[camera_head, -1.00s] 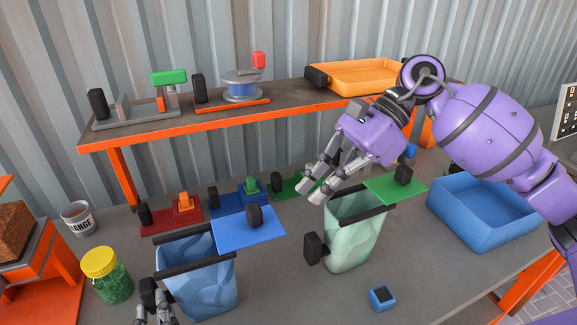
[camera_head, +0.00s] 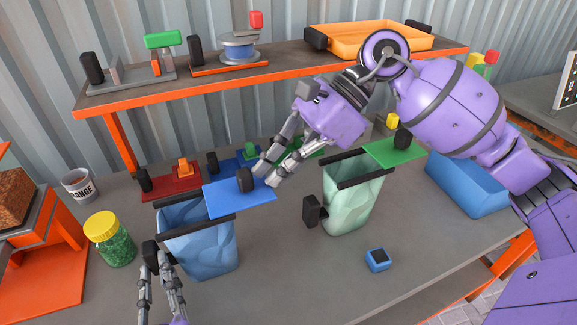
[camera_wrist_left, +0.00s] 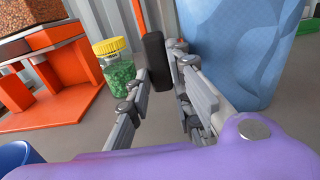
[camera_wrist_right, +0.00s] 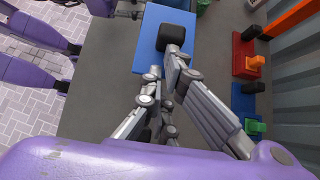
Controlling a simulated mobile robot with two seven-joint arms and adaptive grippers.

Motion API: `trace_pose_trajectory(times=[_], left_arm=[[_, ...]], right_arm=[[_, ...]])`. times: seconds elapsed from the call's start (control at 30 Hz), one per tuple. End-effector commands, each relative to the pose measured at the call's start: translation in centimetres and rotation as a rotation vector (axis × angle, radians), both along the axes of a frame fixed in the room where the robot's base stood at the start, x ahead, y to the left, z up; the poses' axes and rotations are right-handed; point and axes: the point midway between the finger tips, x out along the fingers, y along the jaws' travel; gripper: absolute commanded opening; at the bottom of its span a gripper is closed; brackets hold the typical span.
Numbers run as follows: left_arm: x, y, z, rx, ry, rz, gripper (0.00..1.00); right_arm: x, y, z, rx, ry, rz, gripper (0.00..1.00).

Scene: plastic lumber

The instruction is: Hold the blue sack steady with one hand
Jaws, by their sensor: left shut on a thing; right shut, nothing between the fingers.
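The blue sack (camera_head: 205,252) stands upright on the table, its mouth between two black bars. A black grip block (camera_head: 150,250) sticks out from its left side. My left gripper (camera_head: 158,268) is shut on this block; in the left wrist view the block (camera_wrist_left: 155,62) stands between the fingertips, beside the sack (camera_wrist_left: 235,45). A blue plate (camera_head: 225,203) with a black knob (camera_head: 245,180) overlaps the sack's mouth at the upper right. My right gripper (camera_head: 266,176) is shut and empty, close to the knob; I cannot tell whether it touches it.
A green sack (camera_head: 347,205) with a green plate (camera_head: 395,152) stands to the right. A small blue block (camera_head: 377,261) lies in front of it. A yellow-lidded jar (camera_head: 110,240) stands left of my left gripper. A raised shelf (camera_head: 280,62) runs behind.

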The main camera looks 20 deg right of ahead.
Motion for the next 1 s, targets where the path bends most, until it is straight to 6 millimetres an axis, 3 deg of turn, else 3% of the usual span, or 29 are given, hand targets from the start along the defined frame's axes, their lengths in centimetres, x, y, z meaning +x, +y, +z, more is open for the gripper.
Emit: trace_pose_trajectory(times=[0.2,0.4,0.8,1.0], left_arm=[[0.0,-0.1,0.1,0.0,-0.003,-0.004,0.0],[0.0,-0.1,0.1,0.001,-0.003,-0.004,0.0],[0.0,-0.3,0.2,0.002,-0.004,-0.007,0.0],[0.0,-0.2,0.2,0.001,-0.004,-0.006,0.0]], right_arm=[[-0.2,5.7,0.2,0.005,-0.004,0.009,0.0],[-0.2,8.1,0.1,0.003,-0.001,0.006,0.0],[-0.2,8.1,0.1,0.003,0.0,0.006,0.0],[-0.2,5.7,0.0,-0.001,0.002,-0.001,0.0]])
